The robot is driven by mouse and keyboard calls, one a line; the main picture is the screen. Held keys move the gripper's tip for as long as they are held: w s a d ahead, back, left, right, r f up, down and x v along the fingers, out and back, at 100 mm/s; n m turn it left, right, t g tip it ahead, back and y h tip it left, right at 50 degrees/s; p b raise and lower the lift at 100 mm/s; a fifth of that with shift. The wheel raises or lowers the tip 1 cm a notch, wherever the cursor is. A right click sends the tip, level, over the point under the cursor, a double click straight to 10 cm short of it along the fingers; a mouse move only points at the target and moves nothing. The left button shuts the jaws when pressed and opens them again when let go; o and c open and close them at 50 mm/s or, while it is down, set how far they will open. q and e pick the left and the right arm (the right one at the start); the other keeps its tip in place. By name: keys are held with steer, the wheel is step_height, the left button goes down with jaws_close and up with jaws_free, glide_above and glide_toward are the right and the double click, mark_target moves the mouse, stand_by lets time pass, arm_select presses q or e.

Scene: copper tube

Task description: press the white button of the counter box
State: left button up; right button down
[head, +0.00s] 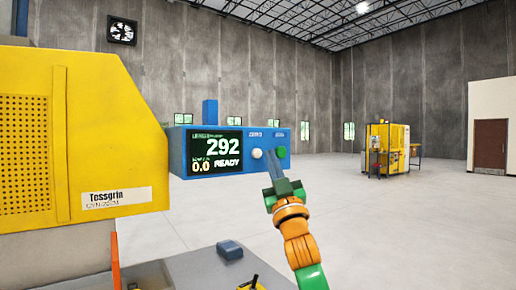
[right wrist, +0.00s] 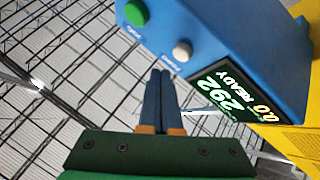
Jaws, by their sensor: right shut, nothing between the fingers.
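The blue counter box (head: 228,150) is mounted at the right side of a yellow machine. Its screen (head: 214,151) reads 292, 0.0 and READY. The white button (head: 257,153) is on its face, to the left of the green button (head: 281,152). My right gripper (head: 271,152) is shut and empty, its fingertips pointing up in front of the box between the two buttons in the head view. In the right wrist view the shut fingertips (right wrist: 161,72) are just short of the white button (right wrist: 182,51), with a small gap visible. My left gripper is not in view.
The yellow machine (head: 90,130) fills the left side. Another yellow machine (head: 388,148) stands far off at the right. The floor between is open.

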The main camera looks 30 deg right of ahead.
steer(key=shift+w+a, duration=0.1)
steer(key=shift+w, duration=0.65)
stand_by(1.4)
steer(key=shift+w+p, duration=0.35)
steer(key=shift+p, duration=0.1)
steer(key=shift+w+p, duration=0.5)
stand_by(0.6)
steer(key=shift+s+f+b, duration=0.1)
steer(key=shift+s+b, duration=0.45)
steer(key=shift+s, duration=0.25)
